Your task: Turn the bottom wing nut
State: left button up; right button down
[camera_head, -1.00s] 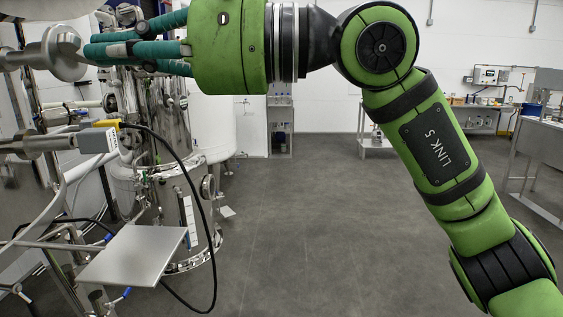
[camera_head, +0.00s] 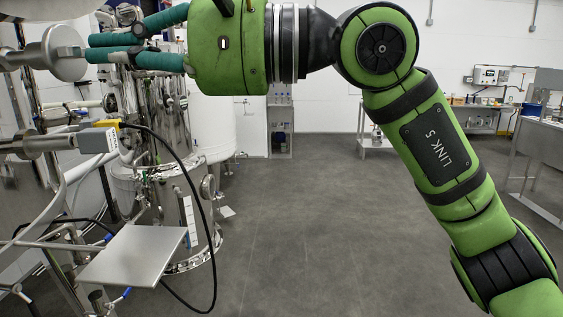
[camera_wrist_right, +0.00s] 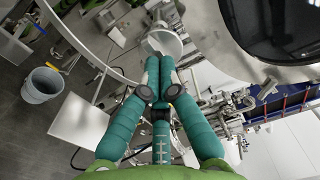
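My right gripper (camera_head: 95,48) shows at the upper left of the head view, with its teal fingers pointing left. Its fingertips are close together at a round steel flange (camera_head: 66,52) on the end of a horizontal pipe. The right wrist view shows the fingers converging (camera_wrist_right: 159,65) just in front of the flange (camera_wrist_right: 164,43). I cannot make out the bottom wing nut; the fingertips may hide it. I cannot tell whether the fingers touch or grip anything. My left gripper is not in view.
Below the gripper are a grey sensor box (camera_head: 98,141) with a looping black cable (camera_head: 211,230) and a flat metal plate (camera_head: 135,256). A steel tank (camera_head: 180,205) with several pipes stands behind. The floor (camera_head: 300,235) in the middle is open. A bucket (camera_wrist_right: 43,84) shows in the wrist view.

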jog(key=shift+a+n, duration=0.15)
jog(key=shift+n, duration=0.95)
jog(key=shift+n, duration=0.8)
jog(key=c, duration=1.4)
grip_release()
jog(key=shift+f, duration=0.15)
jog(key=shift+a, duration=0.1)
jog(key=shift+a, duration=0.65)
jog(key=shift+d, duration=0.1)
